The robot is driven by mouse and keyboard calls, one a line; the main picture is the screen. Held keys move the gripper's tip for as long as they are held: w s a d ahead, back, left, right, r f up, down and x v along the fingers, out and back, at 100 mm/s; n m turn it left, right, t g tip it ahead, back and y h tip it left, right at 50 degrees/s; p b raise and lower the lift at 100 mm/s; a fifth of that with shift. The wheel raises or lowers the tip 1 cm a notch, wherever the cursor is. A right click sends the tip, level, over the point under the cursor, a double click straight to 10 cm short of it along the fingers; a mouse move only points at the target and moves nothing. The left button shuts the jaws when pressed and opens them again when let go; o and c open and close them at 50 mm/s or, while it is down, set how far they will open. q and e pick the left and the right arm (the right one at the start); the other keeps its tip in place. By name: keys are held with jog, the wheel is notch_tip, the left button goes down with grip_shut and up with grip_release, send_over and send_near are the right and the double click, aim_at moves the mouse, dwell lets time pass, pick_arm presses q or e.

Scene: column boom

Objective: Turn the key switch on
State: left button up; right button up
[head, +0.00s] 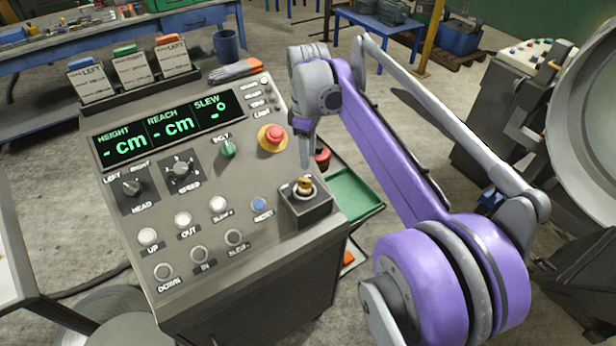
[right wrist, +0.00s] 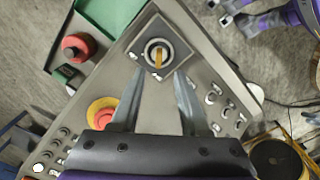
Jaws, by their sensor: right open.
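The key switch (head: 305,187) is a round collar with a brass-yellow key on a dark square box at the console's right front corner. In the right wrist view the key (right wrist: 158,57) stands nearly upright in the picture inside the round collar. My right gripper (head: 304,160) comes down from above, just over the key. In the right wrist view its two fingers (right wrist: 157,82) are apart, one to each side below the switch, with nothing between them. Contact with the key does not show. My left gripper is not in view.
The console (head: 235,270) carries several buttons, a red emergency stop (head: 273,136), a green knob (head: 228,149) and a display (head: 167,129) reading "- cm", "- cm", "-°". Gloves (head: 236,70) and a blue mug (head: 226,45) sit behind. A green tray (head: 352,193) lies right of the console.

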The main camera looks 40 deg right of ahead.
aim_at(306, 181)
jog(key=f, duration=1)
jog(key=shift+w+f, duration=0.3)
grip_shut()
